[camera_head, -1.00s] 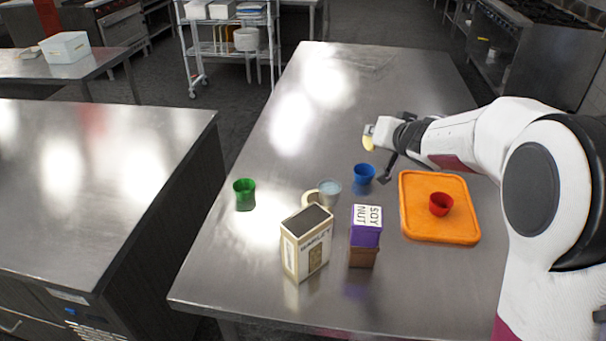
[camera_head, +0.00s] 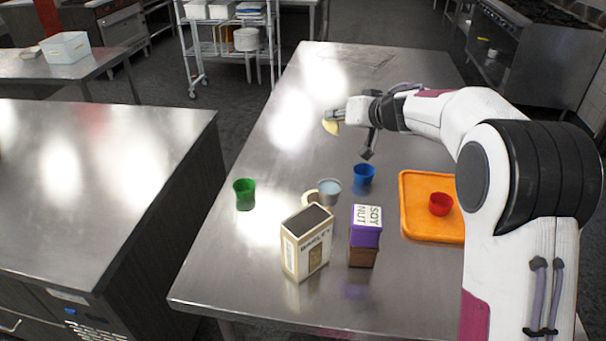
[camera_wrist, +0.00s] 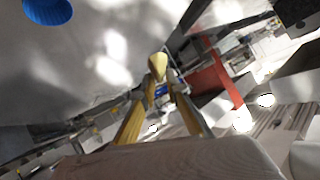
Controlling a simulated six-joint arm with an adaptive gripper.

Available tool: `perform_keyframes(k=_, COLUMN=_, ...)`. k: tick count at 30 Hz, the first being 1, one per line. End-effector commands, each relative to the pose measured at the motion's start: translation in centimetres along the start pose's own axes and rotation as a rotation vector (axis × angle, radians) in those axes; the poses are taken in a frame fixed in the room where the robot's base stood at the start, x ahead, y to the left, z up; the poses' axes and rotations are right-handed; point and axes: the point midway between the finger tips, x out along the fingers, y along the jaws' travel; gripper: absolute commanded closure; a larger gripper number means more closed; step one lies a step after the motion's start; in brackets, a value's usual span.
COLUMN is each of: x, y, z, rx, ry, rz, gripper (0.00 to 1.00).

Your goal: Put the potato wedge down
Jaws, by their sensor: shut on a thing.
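The potato wedge (camera_head: 330,127) is a small pale yellow piece at the tip of my gripper (camera_head: 337,117) in the head view. In the wrist view the wedge (camera_wrist: 157,66) sits between the two finger ends of my gripper (camera_wrist: 158,82). My gripper is shut on it. It holds the wedge above the far middle part of the steel table (camera_head: 262,135), apart from the surface as far as I can tell. The gripper points left, beyond the blue cup (camera_head: 364,174).
An orange tray (camera_head: 418,232) with a red cup (camera_head: 440,204) lies at right. A grey-blue cup (camera_head: 329,191), green cup (camera_head: 245,194), barley box (camera_head: 306,243) and soy nut box (camera_head: 366,226) stand nearer. The far left of the tabletop is clear.

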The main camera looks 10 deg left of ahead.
Motion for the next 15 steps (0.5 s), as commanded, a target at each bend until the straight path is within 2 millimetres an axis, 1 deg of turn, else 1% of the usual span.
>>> perform_keyframes(k=1, x=0.8, y=-0.4, z=0.0, rx=-0.013, ry=-0.009, rz=-0.024, gripper=1.00)
perform_keyframes(k=8, x=3.7, y=-2.0, z=0.5, rx=-0.076, ry=-0.052, rz=-0.131, gripper=1.00)
perform_keyframes(k=15, x=6.6, y=-2.7, z=1.9, rx=-0.131, ry=-0.089, rz=-0.225, gripper=1.00)
